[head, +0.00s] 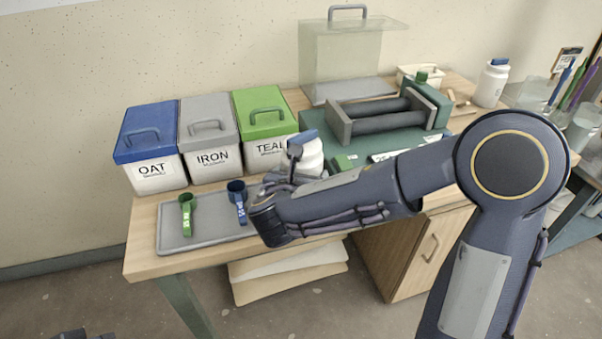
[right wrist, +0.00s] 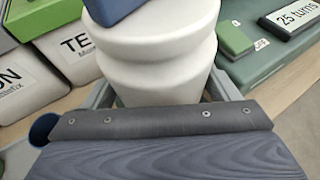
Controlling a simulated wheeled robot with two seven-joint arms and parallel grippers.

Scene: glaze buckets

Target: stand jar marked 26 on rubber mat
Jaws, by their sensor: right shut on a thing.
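My right gripper (head: 283,178) is shut on a white ribbed jar (head: 305,157) with a blue lid (head: 303,138). The jar shows large between the fingers in the right wrist view (right wrist: 155,65); no number is readable on it. It is in front of the teal bucket, by the left end of the dark green base; I cannot tell if it touches anything below. A flat grey slab (head: 350,90) lies under a clear cover at the back; I cannot tell whether it is the rubber mat. A dark bit at the bottom left edge may be my left gripper (head: 82,335).
Buckets marked OAT (head: 153,172), IRON (head: 212,160) and TEAL (head: 268,150) stand along the wall. A grey tray (head: 185,247) holds a green and a blue scoop. A roller frame (head: 385,112) stands on the green base. Another white jar (head: 490,87) stands back right.

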